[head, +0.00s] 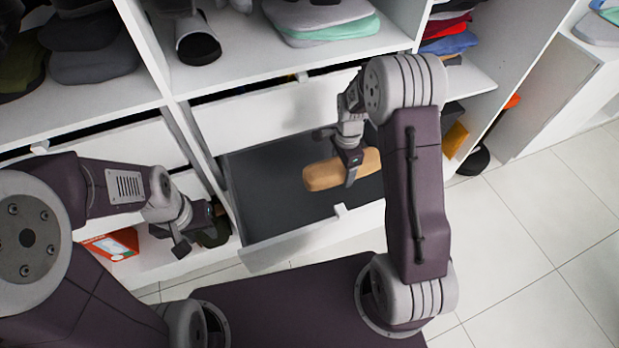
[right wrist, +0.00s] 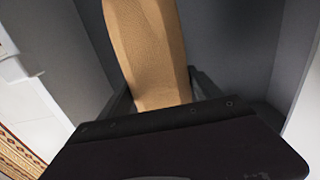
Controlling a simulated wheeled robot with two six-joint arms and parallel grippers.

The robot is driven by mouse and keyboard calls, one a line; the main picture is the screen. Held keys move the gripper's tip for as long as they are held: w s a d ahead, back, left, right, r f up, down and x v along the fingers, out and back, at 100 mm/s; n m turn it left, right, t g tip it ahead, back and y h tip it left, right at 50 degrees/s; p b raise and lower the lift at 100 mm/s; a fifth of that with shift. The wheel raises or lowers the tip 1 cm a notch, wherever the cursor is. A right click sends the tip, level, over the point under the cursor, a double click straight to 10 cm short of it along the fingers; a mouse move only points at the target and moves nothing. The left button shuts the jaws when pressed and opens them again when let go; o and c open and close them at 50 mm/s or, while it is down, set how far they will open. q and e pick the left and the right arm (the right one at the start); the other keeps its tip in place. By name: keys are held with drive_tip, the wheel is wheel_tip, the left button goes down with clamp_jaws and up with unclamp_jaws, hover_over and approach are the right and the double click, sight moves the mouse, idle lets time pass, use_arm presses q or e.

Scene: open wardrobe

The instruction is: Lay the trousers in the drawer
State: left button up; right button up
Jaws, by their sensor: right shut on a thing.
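The trousers (head: 322,175) are a tan, folded, rounded bundle. My right gripper (head: 351,174) is shut on them and holds them over the open drawer (head: 262,198), which has a dark grey inside and a white front. In the right wrist view the trousers (right wrist: 148,45) run up between the two fingers, with grey drawer walls around. I cannot tell whether they touch the drawer floor. Part of the drawer's right side is hidden behind my right arm. My left gripper (head: 194,232) is empty, its fingers apart, left of the drawer by the lower shelf.
A closed white drawer front (head: 270,112) lies above the open drawer. Folded clothes (head: 325,22) and shoes (head: 197,45) sit on the shelf above. An orange box (head: 113,244) stands at lower left. The tiled floor (head: 545,215) at right is clear.

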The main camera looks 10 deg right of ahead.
drive_tip(key=b, duration=0.1)
hover_over(338, 191)
wheel_tip(338, 191, down, 6)
drive_tip(key=shift+s+r, duration=0.1)
drive_tip(key=shift+r, duration=0.05)
drive_tip(key=shift+f, duration=0.3)
wheel_tip(338, 191, down, 4)
drive_tip(key=shift+r+b, duration=0.25)
drive_tip(key=shift+b, duration=0.2)
drive_tip(key=shift+f, duration=0.15)
drive_tip(key=o, duration=1.6)
drive_tip(key=shift+c, duration=0.2)
